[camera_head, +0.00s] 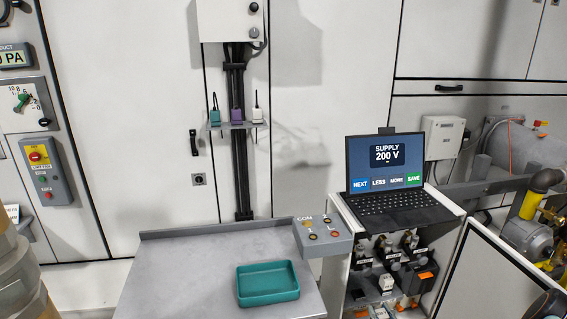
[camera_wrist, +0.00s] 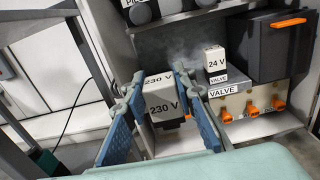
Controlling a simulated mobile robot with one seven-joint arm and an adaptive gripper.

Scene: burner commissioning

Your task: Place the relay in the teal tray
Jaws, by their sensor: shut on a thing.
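In the wrist view my gripper (camera_wrist: 158,82) is shut on a pale block-shaped relay (camera_wrist: 163,108) marked 230 V on its top and front. One blue finger lies on each side of it. The relay's dark lower part is just visible; whether it touches the shelf I cannot tell. The teal tray (camera_head: 267,298) sits on the grey bench in the head view. It is shallow and its inside looks empty.
A 24 V block (camera_wrist: 215,63) stands right of the relay, above a valve panel (camera_wrist: 250,103) with orange connectors. A black box (camera_wrist: 270,45) is at the upper right. The bench (camera_head: 190,270) is clear left of the tray; a button box (camera_head: 322,238) and laptop (camera_head: 388,175) are to its right.

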